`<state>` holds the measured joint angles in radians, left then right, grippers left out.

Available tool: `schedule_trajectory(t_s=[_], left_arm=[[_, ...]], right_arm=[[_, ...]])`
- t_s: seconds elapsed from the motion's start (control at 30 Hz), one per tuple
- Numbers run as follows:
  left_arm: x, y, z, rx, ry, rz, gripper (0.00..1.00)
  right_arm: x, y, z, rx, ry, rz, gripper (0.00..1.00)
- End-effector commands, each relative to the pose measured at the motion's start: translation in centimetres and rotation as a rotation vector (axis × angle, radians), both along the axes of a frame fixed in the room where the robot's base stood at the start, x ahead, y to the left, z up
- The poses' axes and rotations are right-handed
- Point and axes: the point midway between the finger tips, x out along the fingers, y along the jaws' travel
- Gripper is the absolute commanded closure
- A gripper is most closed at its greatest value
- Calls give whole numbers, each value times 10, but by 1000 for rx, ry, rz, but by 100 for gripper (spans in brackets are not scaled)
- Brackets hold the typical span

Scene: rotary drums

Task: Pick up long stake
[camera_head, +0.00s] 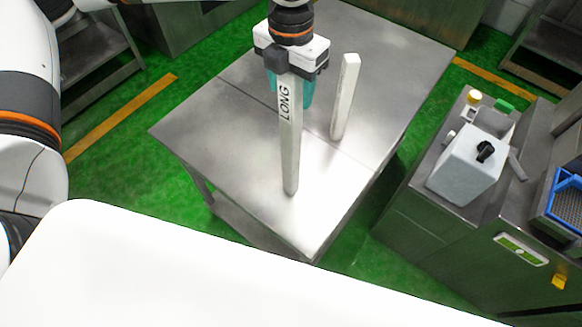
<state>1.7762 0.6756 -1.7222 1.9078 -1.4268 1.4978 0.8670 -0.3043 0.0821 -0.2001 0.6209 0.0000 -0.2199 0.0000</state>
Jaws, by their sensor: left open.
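The long stake (290,150) is a pale upright bar with "LONG" in dark letters on its side. It stands on the metal table (225,135). My left gripper (291,92) is at the stake's top, with its teal fingers open and showing on either side of it. The gripper body hides the stake's upper end, and I cannot tell whether the fingers touch it. A shorter pale stake (345,98) without a visible label stands to the right, apart from the gripper. My right gripper is out of view.
A metal cabinet with a white box (467,165) and a blue tray (567,205) stands at the right. A green floor (130,165) surrounds the table. The table's left part and front are clear.

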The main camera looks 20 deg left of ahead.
Motion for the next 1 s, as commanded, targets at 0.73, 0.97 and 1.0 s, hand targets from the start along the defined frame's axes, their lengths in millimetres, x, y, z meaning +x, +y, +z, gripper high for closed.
schedule_trajectory(t_s=[0.73, 0.97, 1.0], left_arm=[[1, 0, 3, -1, -3, 1, 100], [2, -1, 34, -3, -8, 2, 100], [2, -1, 43, -2, -7, 2, 100]], right_arm=[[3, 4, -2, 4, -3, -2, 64], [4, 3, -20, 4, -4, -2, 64], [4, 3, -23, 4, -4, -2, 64]])
